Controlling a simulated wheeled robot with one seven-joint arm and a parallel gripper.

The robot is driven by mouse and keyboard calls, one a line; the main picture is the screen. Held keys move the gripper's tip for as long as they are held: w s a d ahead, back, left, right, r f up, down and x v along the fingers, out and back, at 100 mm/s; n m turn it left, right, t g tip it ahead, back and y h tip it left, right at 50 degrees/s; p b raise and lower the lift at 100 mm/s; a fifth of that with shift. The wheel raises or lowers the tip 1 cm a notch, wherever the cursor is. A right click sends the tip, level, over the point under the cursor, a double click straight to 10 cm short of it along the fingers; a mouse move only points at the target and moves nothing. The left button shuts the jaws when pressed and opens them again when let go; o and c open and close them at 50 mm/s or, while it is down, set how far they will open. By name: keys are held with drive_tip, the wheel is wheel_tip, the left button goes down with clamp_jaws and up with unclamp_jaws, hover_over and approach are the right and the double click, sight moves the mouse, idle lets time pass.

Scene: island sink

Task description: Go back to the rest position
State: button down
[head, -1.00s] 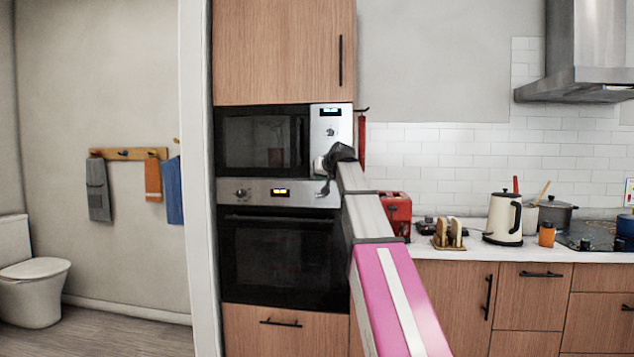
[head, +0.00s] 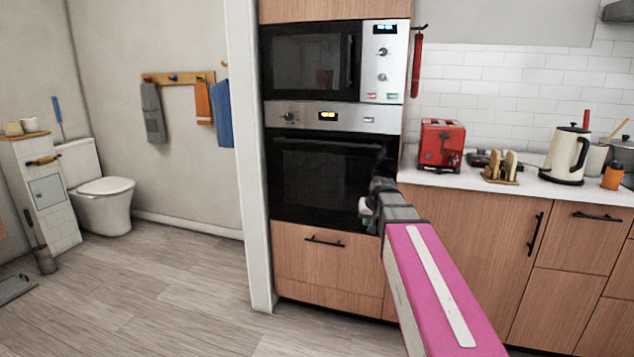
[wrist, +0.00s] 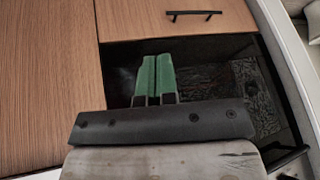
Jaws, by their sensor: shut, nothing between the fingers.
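My gripper (wrist: 154,78) has green fingers that lie side by side and touch, with nothing between them, in the wrist view. In the head view my gripper (head: 365,208) is small and partly hidden at the far end of my pink and grey arm. It appears in front of the lower right part of the oven (head: 325,180), and no contact can be made out. The wrist view shows the dark oven front (wrist: 215,75) behind the fingers, and wooden cabinet fronts (wrist: 50,80) beside it.
A microwave (head: 310,62) sits above the oven. The counter (head: 465,180) on the right holds a red toaster (head: 440,145), a toast rack (head: 502,168) and a cream kettle (head: 567,155). A white door frame (head: 248,150) stands left of the oven. The wooden floor (head: 160,285) at the left is mostly clear.

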drive_tip(key=s+f+g+h, duration=0.2)
drive_tip(key=s+f+g, duration=0.3)
drive_tip(key=s+f, duration=1.7)
drive_tip(key=shift+s+d, duration=0.2)
drive_tip(key=shift+d, duration=0.15)
idle(0.4)
